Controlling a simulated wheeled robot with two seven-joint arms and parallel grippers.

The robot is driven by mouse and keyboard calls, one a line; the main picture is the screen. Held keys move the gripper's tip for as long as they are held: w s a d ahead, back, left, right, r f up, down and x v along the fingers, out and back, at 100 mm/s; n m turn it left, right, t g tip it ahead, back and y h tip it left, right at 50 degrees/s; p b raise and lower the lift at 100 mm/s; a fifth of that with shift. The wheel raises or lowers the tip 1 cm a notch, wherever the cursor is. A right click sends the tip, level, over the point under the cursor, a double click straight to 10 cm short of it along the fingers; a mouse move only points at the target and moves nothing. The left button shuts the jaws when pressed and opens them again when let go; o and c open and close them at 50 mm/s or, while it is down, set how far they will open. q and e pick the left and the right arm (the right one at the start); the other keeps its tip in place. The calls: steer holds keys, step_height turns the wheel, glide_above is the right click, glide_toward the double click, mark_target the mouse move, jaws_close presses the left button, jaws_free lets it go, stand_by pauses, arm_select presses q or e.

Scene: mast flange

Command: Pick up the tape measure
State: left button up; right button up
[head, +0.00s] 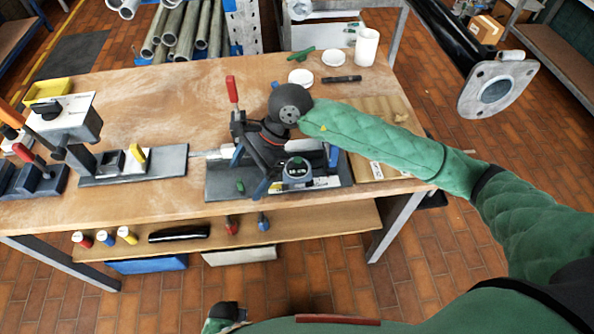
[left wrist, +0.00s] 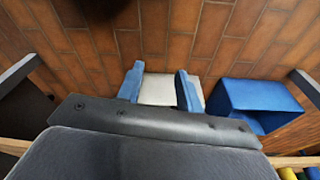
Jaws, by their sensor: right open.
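The tape measure (head: 297,170) looks like a dark, rounded case with a pale round face. It sits on the dark plate near the front edge of the workbench. My right gripper (head: 250,172) points down over the same plate, just left of the tape measure. Its blue-tipped fingers are apart, and I see nothing clearly held. The wrist hides part of the plate behind it. In the left wrist view my left gripper (left wrist: 159,88) has its two blue fingers apart with nothing between them; a pale box shows beyond the gap.
A red-handled tool (head: 232,90) stands close behind my right gripper. A fixture (head: 135,165) and a yellow bin (head: 48,91) occupy the bench's left. White lids and a cup (head: 367,48) stand at the back. A flanged mast (head: 497,90) hangs at right. The bench's middle back is clear.

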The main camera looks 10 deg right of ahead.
mark_target(296, 168)
steer(key=w+d+t+h, duration=0.1)
steer(key=w+d+h, duration=0.1)
steer(key=d, duration=0.1)
steer(key=w+d+f+h, duration=0.1)
steer(key=w+d+h, duration=0.1)
steer(key=d, duration=0.2)
steer(key=w+d+n+t+h, duration=0.1)
steer(key=w+d+h, duration=0.1)
steer(key=w+d, duration=0.1)
steer(key=shift+d+f+t+h, duration=0.3)
steer(key=shift+d+f, duration=0.25)
steer(key=shift+f, duration=0.1)
steer(key=shift+f+p, duration=0.8)
steer(key=shift+f, duration=0.35)
steer(key=f+p, duration=0.2)
steer(key=shift+w+d+f, duration=0.15)
steer(key=shift+d+f, duration=0.2)
steer(key=shift+d, duration=0.05)
arm_select(q)
steer(key=s+a+f+p, duration=0.1)
steer(key=s+a+f, duration=0.2)
steer(key=s+f, duration=0.6)
steer(key=shift+a+f, duration=0.4)
steer(key=shift+f, duration=1.2)
arm_select(e)
steer(key=shift+f, duration=1.1)
steer(key=c, duration=1.1)
arm_select(q)
steer(key=shift+w, duration=0.15)
